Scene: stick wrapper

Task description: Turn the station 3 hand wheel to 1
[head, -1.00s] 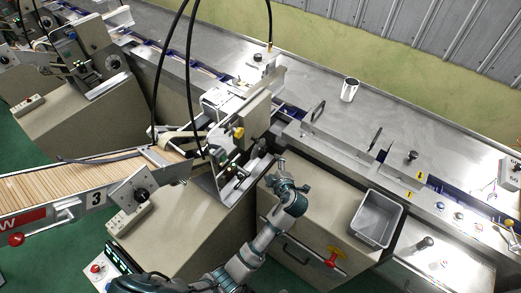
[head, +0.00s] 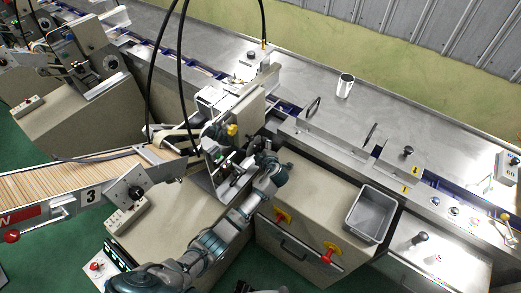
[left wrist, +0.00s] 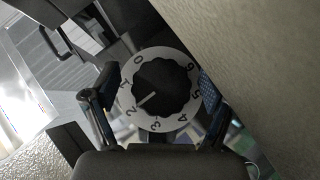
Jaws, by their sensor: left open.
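The hand wheel shows in the left wrist view as a black scalloped knob (left wrist: 165,88) on a pale round dial (left wrist: 155,125) numbered 0 to 6. Its white pointer line points to the lower left, close to the 2. My left gripper (left wrist: 158,88) is open, with one finger on each side of the dial; I cannot tell whether they touch it. In the head view my left gripper (head: 268,161) is at the side of the station 3 machine (head: 222,150), and the wheel is hidden there. A "3" plate (head: 91,195) marks the station. My right gripper is not in view.
A beige cabinet (head: 315,205) with red and yellow handles stands to the right of my left arm. A conveyor (head: 60,183) of sticks runs in from the left. Black cables hang above the machine. A beige surface (left wrist: 265,60) lies close right in the wrist view.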

